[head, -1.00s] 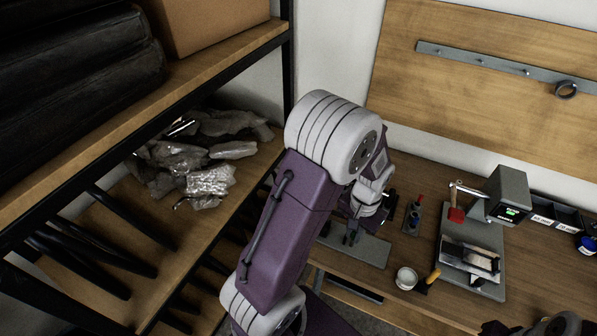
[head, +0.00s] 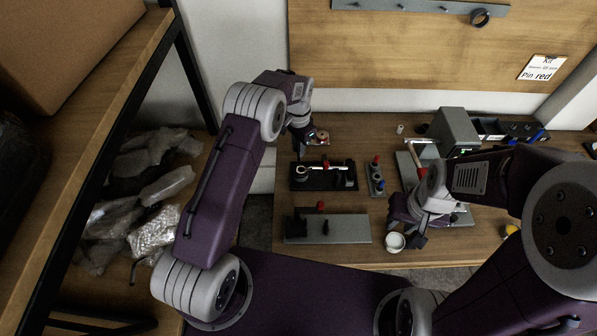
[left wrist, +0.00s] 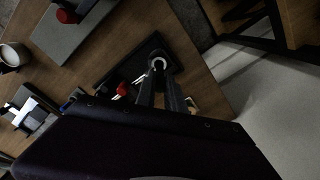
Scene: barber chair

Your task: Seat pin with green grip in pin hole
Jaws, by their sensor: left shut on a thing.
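My left gripper (head: 300,153) points down at the left end of the black fixture (head: 318,184). In the left wrist view its fingers (left wrist: 158,82) meet near a pale ring with a dark centre (left wrist: 157,63). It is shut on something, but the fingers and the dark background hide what. The pale ring (head: 302,172) also shows in the head view, right below the fingertips; I cannot tell if they touch. I cannot make out a green grip or the pin hole. My right gripper (head: 412,236) is beside a white cup (head: 395,243); its jaws are unclear.
A grey plate with a red-topped part (head: 352,229) lies nearer the front edge. A small block (head: 376,181) holds a red-topped part. A grey machine (head: 456,130) stands at the right. A shelf with plastic-wrapped items (head: 155,230) is at the left.

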